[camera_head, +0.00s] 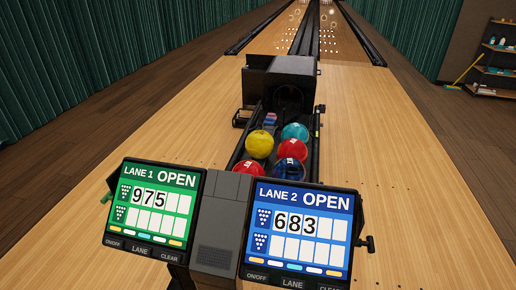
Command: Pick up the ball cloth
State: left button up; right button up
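A small folded-looking patch of blue and pink (269,118) lies at the far left of the ball return (315,150), behind the balls. It may be the ball cloth, but it is too small to be sure. Neither of my grippers can be made out in the head view. Nothing is seen touching the blue and pink patch.
Yellow (259,144), teal (295,132), red (291,149) and dark blue (290,172) balls sit on the return; another red ball (249,168) is partly hidden. Two scoring screens (153,209) (299,234) stand in front. A shelf (495,70) stands far right.

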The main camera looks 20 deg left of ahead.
aim_at(273, 115)
jog(key=l+z, duration=0.15)
jog(key=z, duration=0.35)
jog(key=i+l, duration=0.25)
jog(key=l, duration=0.15)
jog(key=i+l+z, duration=0.1)
jog(key=l, duration=0.35)
jog(key=i+l, duration=0.35)
jog(key=i+l+z, duration=0.1)
jog(key=i+l, duration=0.15)
jog(key=l, duration=0.15)
jog(key=i+u, duration=0.3)
jog(key=i, duration=0.25)
jog(key=i+u, duration=0.3)
jog(key=i, duration=0.25)
jog(key=i+l+u, duration=0.25)
jog(key=i, duration=0.25)
jog(key=i+u, duration=0.1)
jog(key=i, duration=1.6)
jog(key=i+l+u, duration=0.2)
jog(key=i, duration=0.35)
jog(key=i+u, duration=0.15)
jog(key=i, duration=0.4)
jog(key=i+l+u, duration=0.2)
jog(key=i, duration=0.3)
jog(key=l, duration=0.1)
